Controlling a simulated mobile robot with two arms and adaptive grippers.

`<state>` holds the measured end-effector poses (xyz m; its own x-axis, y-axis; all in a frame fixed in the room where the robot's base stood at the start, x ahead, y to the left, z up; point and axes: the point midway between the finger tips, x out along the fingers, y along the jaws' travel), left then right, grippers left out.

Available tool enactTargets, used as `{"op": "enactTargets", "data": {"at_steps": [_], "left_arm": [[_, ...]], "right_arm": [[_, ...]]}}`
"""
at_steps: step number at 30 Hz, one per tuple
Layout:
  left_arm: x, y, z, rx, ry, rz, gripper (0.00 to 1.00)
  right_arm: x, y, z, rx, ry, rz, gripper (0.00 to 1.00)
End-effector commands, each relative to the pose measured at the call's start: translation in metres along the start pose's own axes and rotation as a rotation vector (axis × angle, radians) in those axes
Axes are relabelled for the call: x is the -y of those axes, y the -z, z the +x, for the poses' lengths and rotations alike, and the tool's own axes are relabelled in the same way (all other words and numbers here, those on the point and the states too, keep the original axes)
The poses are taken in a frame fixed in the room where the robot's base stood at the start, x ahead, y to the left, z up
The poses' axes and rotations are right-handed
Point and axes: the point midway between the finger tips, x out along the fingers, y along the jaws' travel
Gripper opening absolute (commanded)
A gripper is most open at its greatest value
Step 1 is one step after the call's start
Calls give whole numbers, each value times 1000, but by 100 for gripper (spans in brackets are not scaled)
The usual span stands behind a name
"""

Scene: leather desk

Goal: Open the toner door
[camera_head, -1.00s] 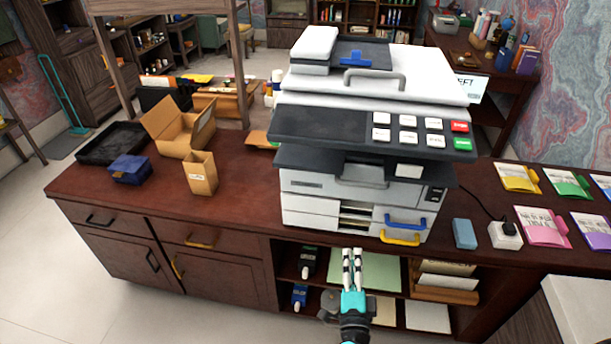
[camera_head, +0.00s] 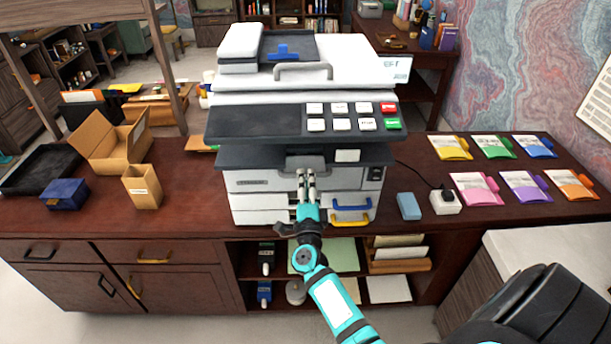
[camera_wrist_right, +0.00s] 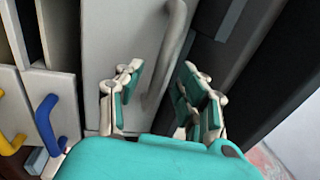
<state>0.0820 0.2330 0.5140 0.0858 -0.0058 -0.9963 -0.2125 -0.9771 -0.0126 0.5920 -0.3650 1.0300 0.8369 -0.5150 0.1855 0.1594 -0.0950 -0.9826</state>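The white and grey copier (camera_head: 250,215) stands on the desk. Its front has a light grey panel (camera_head: 250,180) with a grey bar handle (camera_head: 305,163) at its top, under the dark overhang; this appears to be the toner door, and it is closed. The handle (camera_wrist_right: 170,50) and panel (camera_wrist_right: 105,40) also show in the right wrist view. My right gripper (camera_head: 306,178) is at the handle, and its fingers (camera_wrist_right: 160,95) are apart, with the handle's near end between them. I cannot tell if they touch it. My left gripper is not in view.
Blue (camera_head: 352,204) and yellow (camera_head: 350,217) drawer handles sit below right of the panel. A blue box (camera_head: 408,206) and a white plug block (camera_head: 445,202) stand right of the copier. Cardboard boxes (camera_head: 142,187) stand left. An open shelf lies below the desktop.

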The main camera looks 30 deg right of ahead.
Motion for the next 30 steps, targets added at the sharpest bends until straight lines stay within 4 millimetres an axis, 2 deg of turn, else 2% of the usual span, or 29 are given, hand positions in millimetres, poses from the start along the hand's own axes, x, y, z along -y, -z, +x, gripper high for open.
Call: {"op": "enactTargets", "data": {"at_steps": [3,6,16,17,25,30], "left_arm": [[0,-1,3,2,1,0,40],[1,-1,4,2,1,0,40],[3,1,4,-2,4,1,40],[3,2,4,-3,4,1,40],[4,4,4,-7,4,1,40],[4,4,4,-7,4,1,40]], "right_arm": [[-1,-1,16,2,0,0,38],[-1,-1,23,1,-1,-1,38],[0,0,27,1,-1,-1,38],[0,0,27,1,-1,-1,37],[0,-1,27,1,-1,0,2],[0,-1,27,1,-1,0,0]]}}
